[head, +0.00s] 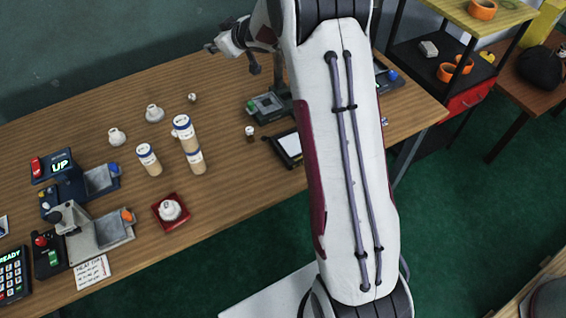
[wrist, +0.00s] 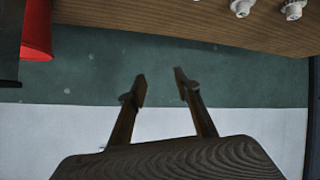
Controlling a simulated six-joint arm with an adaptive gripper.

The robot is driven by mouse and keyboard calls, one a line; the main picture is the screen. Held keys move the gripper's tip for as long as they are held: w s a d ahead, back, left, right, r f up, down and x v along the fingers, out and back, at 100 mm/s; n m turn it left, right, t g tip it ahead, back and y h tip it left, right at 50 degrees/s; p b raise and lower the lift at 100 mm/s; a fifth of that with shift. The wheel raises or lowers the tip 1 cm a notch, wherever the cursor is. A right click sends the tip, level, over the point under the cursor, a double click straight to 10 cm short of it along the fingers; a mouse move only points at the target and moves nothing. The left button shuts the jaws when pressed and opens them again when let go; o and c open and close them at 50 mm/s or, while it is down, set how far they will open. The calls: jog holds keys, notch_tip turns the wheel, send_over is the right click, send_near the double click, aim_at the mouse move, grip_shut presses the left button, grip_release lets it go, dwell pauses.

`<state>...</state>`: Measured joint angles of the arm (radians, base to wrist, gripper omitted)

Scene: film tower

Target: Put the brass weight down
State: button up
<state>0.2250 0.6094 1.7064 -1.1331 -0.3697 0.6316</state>
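My gripper (wrist: 161,85) shows in the wrist view with its two fingers apart. The gap between the fingers is empty; the green floor shows through it. I cannot make out a brass weight in either view. In the head view my arm fills the middle and hides part of the table behind it.
The wooden table (head: 95,125) holds white-capped canisters (head: 149,160), loose white caps (head: 154,113), a red base with a white cap (head: 171,209), and several devices at left. A black-framed tray (head: 289,148) lies beside my arm. A shelf (head: 440,50) stands at right.

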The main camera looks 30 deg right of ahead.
jog(key=s+d+r+m+g+h, duration=0.1)
jog(key=s+r+m+h, duration=0.1)
jog(key=s+r, duration=0.75)
jog(key=s+d+r+m+g+h, duration=0.1)
jog(key=s+r+m+h, duration=0.15)
jog(key=s+r, duration=0.65)
jog(key=s+a+f+g, duration=0.1)
jog(key=s+a+f, duration=0.2)
jog(key=s, duration=0.8)
jog(key=s+a+f+g+y, duration=0.1)
jog(key=s+a+f, duration=0.2)
jog(key=s, duration=0.8)
jog(key=s+a+f+g+y, duration=0.1)
jog(key=s+a+f+g, duration=0.1)
jog(key=s, duration=0.9)
jog(key=shift+s+a+f, duration=0.15)
jog(key=shift+a+f, duration=0.4)
jog(key=shift+a, duration=0.45)
jog(key=shift+o, duration=0.6)
jog(key=shift+m+y, duration=0.25)
